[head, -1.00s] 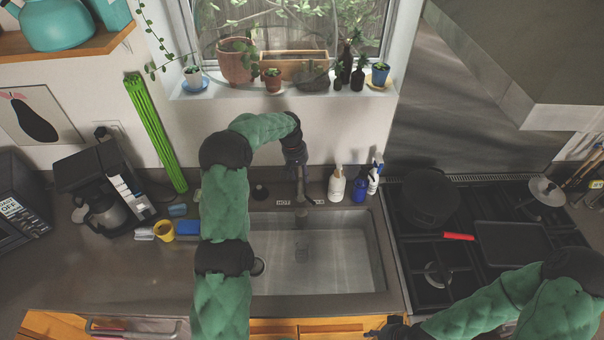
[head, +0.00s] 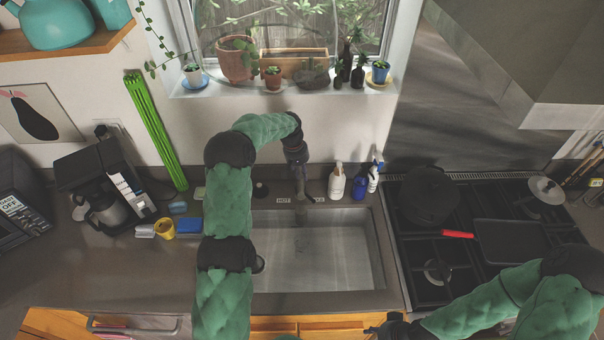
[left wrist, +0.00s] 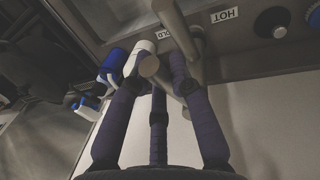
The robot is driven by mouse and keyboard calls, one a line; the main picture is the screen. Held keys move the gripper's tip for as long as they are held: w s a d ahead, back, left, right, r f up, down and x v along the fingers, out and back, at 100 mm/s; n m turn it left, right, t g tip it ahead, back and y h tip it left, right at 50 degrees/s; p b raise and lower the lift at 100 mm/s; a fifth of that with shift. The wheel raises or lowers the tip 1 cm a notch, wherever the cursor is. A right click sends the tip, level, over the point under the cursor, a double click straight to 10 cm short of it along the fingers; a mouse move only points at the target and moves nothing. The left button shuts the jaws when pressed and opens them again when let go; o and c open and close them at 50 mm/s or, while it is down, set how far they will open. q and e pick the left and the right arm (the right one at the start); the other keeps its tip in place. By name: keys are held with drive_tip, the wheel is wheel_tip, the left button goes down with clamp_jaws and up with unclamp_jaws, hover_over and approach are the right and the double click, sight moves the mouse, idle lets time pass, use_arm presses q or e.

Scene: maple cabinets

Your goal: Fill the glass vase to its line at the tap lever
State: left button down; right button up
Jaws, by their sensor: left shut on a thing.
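My left gripper (head: 299,163) reaches down over the back of the sink at the tap. In the left wrist view its dark fingers (left wrist: 155,80) are shut around a grey tap part with a round end (left wrist: 149,66), which looks like the lever. A grey tap pipe (left wrist: 173,28) rises beside it. In the head view the tap (head: 312,188) is partly hidden by the gripper. I cannot make out the glass vase, its line or any water stream. My right gripper (head: 390,328) is low at the sink's front right; its fingers are too unclear to read.
The steel sink basin (head: 345,265) lies below the tap. A white bottle (head: 336,182), a blue bottle (head: 360,186) and a spray bottle (head: 375,175) stand right of the tap.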

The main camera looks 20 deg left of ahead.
use_arm(q)
drive_tip(key=shift+w+r+g+h, duration=0.15)
drive_tip(key=shift+r+g+h, duration=0.15)
drive_tip(key=shift+r+g, duration=0.1)
drive_tip(key=c, duration=1.1)
unclamp_jaws()
drive_tip(key=shift+a+r, duration=0.1)
drive_tip(key=v, duration=1.1)
drive_tip(key=shift+r, duration=0.4)
drive_tip(key=shift+f, duration=0.1)
